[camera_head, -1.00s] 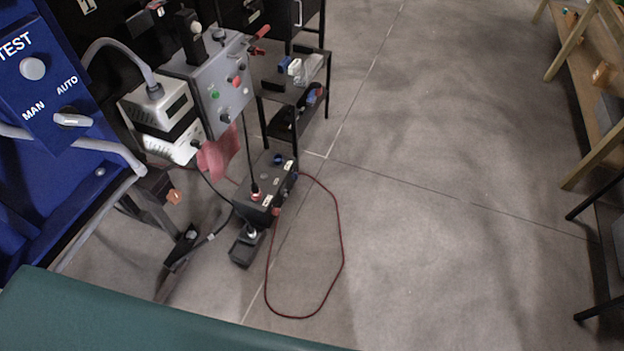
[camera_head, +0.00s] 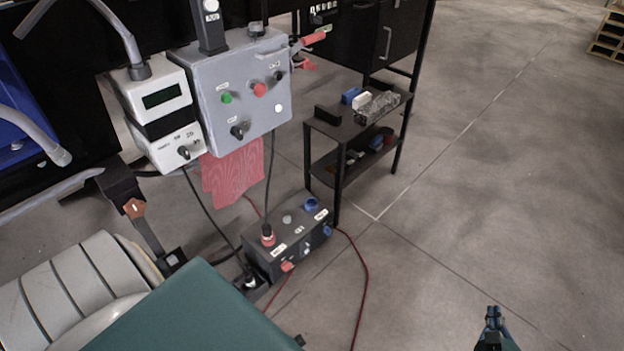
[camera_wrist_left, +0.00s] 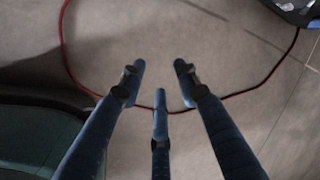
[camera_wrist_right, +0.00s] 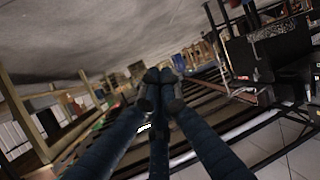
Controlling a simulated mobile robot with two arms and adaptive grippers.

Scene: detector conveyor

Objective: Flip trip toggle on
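A grey control panel (camera_head: 245,95) in the head view carries a green button (camera_head: 227,98), a red button (camera_head: 259,89) and black knobs, one at the lower left (camera_head: 237,132). Below it, a black box (camera_head: 290,240) on the floor has small red, white and blue controls on its front. The labels are too small to read, so I cannot tell which control is the trip toggle. My right gripper (camera_head: 493,316) is at the lower right, clear of both; its fingertips meet in the right wrist view (camera_wrist_right: 160,76). My left gripper (camera_wrist_left: 158,80) is spread open and empty above the floor.
A white meter unit (camera_head: 160,100) stands left of the panel, with a red cloth (camera_head: 233,172) hanging below. A black shelf (camera_head: 350,125) stands to the right. A red cable (camera_head: 364,275) lies on the floor. The floor at the right is open.

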